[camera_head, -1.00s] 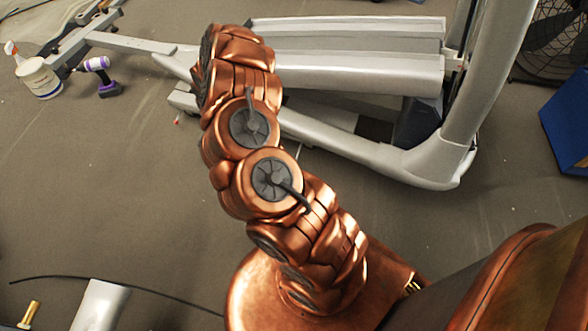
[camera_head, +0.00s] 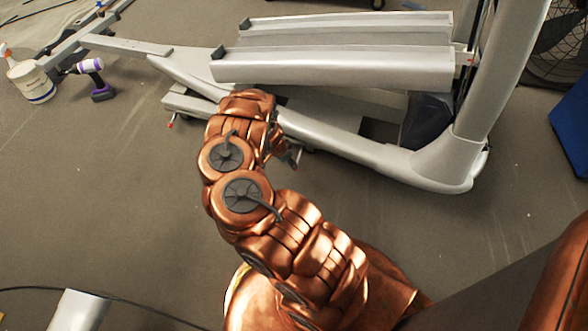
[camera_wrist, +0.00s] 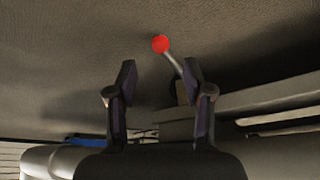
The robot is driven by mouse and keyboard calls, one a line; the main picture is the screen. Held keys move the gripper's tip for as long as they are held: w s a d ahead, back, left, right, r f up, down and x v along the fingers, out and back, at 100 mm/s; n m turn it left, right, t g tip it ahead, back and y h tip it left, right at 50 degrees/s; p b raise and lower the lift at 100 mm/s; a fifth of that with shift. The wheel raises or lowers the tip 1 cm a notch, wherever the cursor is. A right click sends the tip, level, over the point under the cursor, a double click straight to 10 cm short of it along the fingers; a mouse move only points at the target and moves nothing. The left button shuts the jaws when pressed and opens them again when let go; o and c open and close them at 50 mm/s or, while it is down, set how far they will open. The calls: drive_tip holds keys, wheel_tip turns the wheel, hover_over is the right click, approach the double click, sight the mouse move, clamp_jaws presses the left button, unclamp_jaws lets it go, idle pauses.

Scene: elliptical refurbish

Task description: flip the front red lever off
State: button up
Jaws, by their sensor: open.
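A red ball-shaped lever knob (camera_wrist: 161,43) on a thin grey shaft shows in the wrist view, beyond my fingertips and near the middle between them. The shaft slants down to the right and passes behind the right finger. My gripper (camera_wrist: 159,76) is open and empty, with its two dark fingers apart. I cannot tell that it touches the lever. In the head view my arm reaches toward the low grey frame under the elliptical machine (camera_head: 340,65), and it hides much of that area. A small red tip (camera_head: 170,125) shows at the left end of this frame.
A white bucket (camera_head: 35,85) and a purple-and-white drill (camera_head: 95,78) stand on the floor at left. A blue box (camera_head: 570,130) is at the right edge. A dark cable (camera_head: 110,297) lies at the bottom left. The floor left of my arm is clear.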

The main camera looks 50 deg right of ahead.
drive_tip(key=shift+b+x, duration=1.6)
drive_tip(key=shift+x, duration=1.5)
drive_tip(key=shift+c, duration=0.4)
drive_tip(key=c, duration=0.8)
drive_tip(key=shift+s, duration=0.1)
clamp_jaws()
